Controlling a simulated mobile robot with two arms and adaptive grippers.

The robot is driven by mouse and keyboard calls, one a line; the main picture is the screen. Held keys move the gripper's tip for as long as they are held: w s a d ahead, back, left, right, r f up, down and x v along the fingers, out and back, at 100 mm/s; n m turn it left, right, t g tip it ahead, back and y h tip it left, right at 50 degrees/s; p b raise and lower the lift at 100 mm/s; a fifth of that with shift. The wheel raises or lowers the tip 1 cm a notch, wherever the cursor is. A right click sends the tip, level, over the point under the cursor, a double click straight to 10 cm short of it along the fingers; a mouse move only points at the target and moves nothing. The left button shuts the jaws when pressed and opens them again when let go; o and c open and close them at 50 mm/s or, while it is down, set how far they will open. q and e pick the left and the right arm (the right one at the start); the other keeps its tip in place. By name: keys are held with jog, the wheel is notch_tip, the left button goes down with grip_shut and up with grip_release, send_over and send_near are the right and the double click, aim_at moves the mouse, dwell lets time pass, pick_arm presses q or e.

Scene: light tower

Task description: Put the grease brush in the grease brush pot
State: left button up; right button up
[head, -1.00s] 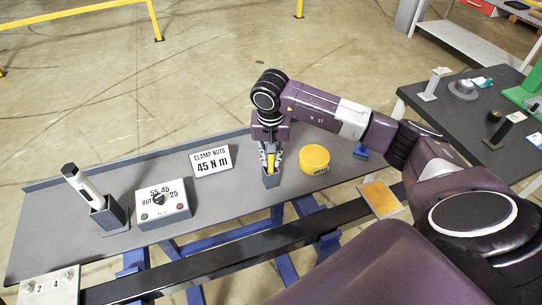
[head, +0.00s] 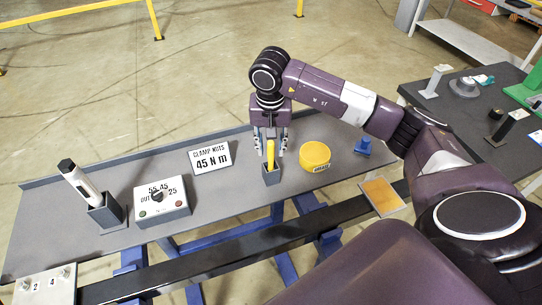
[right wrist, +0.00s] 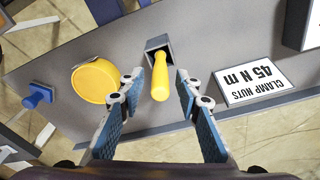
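The grease brush (head: 270,154) stands upright with its yellow handle up in a small grey square pot (head: 271,177) on the grey bench. Its lower end is hidden inside the pot. In the right wrist view the yellow handle (right wrist: 159,80) rises from the pot (right wrist: 158,47) towards the camera. My right gripper (head: 271,150) is open above the pot, its fingers on either side of the handle and apart from it. The fingers (right wrist: 160,100) show wide open in the right wrist view. My left gripper is not in view.
A round yellow tin (head: 315,156) stands close right of the pot. A "CLAMP NUTS 45 N m" sign (head: 211,158), a dial box (head: 162,203) and a holder with a white tool (head: 82,182) are to the left. A blue piece (head: 363,147) sits at the right.

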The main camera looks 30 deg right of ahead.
jog(key=r, duration=0.2)
jog(key=r+b, duration=0.1)
jog(key=r, duration=0.2)
jog(key=r+b, duration=0.1)
jog(key=r, duration=0.2)
jog(key=shift+s+a+r, duration=0.1)
jog(key=shift+s+a, duration=0.2)
jog(key=shift+s, duration=0.1)
